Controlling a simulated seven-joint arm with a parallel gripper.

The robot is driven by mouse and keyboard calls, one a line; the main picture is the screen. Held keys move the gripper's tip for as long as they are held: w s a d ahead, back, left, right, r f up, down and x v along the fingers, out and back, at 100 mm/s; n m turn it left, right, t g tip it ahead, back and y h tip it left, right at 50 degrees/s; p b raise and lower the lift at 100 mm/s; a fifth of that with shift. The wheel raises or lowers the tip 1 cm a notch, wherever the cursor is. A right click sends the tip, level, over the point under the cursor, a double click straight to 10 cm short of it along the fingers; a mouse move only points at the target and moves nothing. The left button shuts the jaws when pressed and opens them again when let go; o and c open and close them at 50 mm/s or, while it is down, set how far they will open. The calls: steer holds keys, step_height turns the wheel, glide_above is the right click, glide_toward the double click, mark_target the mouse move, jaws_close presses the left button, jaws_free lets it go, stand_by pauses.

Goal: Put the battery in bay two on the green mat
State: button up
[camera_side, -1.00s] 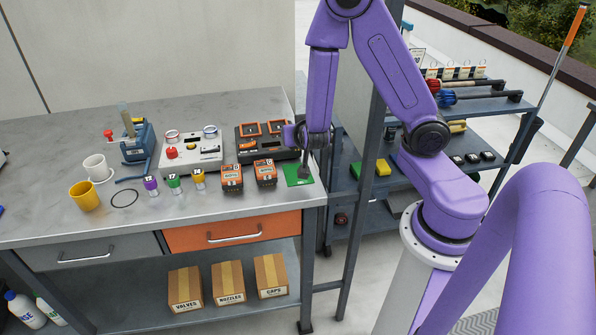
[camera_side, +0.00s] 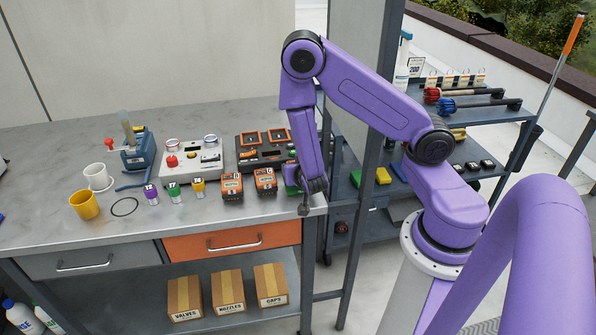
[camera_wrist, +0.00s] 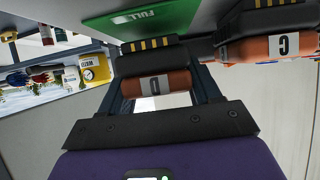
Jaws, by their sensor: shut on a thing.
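In the wrist view my gripper (camera_wrist: 158,92) is shut on an orange and black battery (camera_wrist: 155,85) with a pale letter label and yellow stripes. The side view does not clearly show this battery. The mat, marked FULL, also shows in the wrist view (camera_wrist: 150,18), just beyond the battery; I cannot tell whether they touch. The black charger with orange-framed bays (camera_side: 262,152) stands behind the batteries, left of the mat.
Two orange batteries stand left of the mat, one (camera_side: 231,189) and another (camera_side: 265,182); the nearer one, labelled C, shows in the wrist view (camera_wrist: 275,47). Small coloured canisters (camera_side: 174,191) stand farther left. A tool shelf (camera_side: 470,108) stands beyond the bench's right edge.

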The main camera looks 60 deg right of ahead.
steer(key=shift+f, duration=0.5)
steer(key=shift+f, duration=0.1)
steer(key=o, duration=1.3)
steer(key=shift+o, duration=0.2)
